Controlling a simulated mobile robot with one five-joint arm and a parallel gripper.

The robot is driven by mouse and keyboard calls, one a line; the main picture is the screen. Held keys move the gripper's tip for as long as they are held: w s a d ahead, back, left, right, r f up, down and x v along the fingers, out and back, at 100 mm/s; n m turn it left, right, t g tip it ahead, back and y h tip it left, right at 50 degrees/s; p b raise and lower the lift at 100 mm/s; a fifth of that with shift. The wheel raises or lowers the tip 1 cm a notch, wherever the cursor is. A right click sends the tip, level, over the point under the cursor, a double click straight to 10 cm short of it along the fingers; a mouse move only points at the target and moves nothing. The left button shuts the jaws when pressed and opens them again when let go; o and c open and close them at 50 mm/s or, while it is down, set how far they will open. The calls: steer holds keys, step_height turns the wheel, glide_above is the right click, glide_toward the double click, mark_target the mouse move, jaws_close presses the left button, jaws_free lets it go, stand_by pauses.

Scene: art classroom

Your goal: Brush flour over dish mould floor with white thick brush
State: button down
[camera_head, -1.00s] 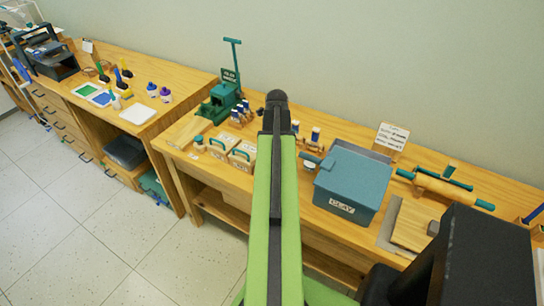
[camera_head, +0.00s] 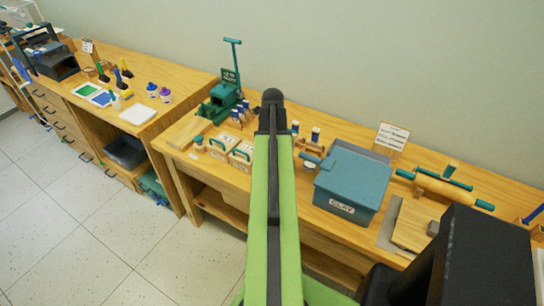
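My green and black arm reaches forward from the bottom middle, over the front of the right-hand bench (camera_head: 320,222). Its black far joint is in front of the bench top, and my gripper does not show. Two small light boxes with teal handles and white labels, one (camera_head: 220,146) left of the other (camera_head: 242,156), stand just left of my arm; they may be moulds, but I cannot read the labels. A small teal-topped pot (camera_head: 199,142) stands beside them. I cannot make out a white thick brush or any flour. My arm hides part of the bench.
A blue-grey CLAY bin (camera_head: 350,182) stands right of my arm. Further right are a rolling pin (camera_head: 443,188) and a board (camera_head: 415,222). A teal press (camera_head: 222,101) stands at the left end. A second bench with paints is at left. The floor (camera_head: 60,215) is clear.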

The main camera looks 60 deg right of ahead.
steer(key=shift+w, duration=0.3)
steer(key=shift+w, duration=0.4)
steer(key=shift+s, duration=0.2)
steer(key=shift+s, duration=0.35)
steer(key=shift+s, duration=0.5)
steer(key=shift+s, duration=0.15)
